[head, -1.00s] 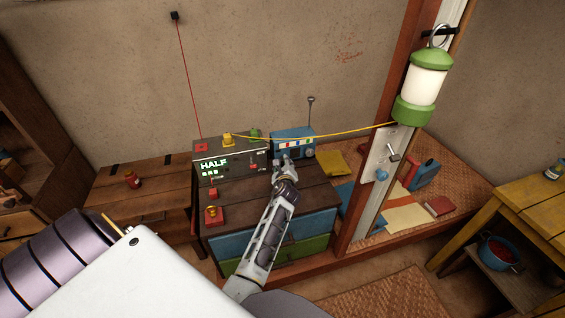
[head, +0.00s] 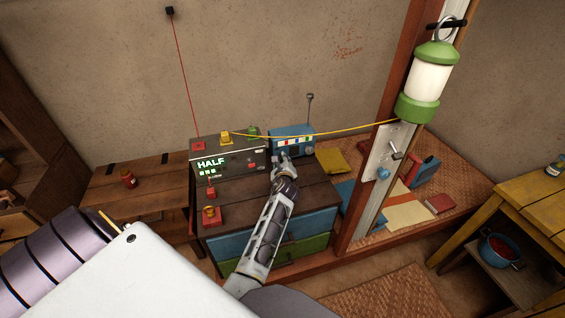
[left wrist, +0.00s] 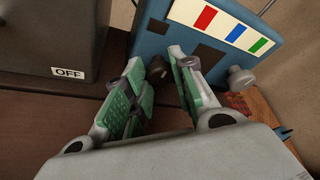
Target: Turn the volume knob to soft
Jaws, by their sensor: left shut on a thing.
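The blue radio (head: 293,138) stands at the back of the dark cabinet top, with coloured stripes on its front. In the left wrist view, a dark round knob (left wrist: 157,69) sticks out of the radio's front (left wrist: 152,40). My left gripper (left wrist: 166,68) is shut on this dark knob, one green-padded finger on each side. In the head view my left gripper (head: 282,160) is at the radio's lower front and hides the knob. A grey knob (left wrist: 241,78) is to the right, apart from the fingers. No knob's setting can be read. My right gripper is not in view.
A grey box (head: 228,160) with a lit HALF display stands left of the radio; its OFF label (left wrist: 68,73) shows in the wrist view. A yellow cable (head: 345,131) runs above the radio to the post with the green lantern (head: 428,80).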

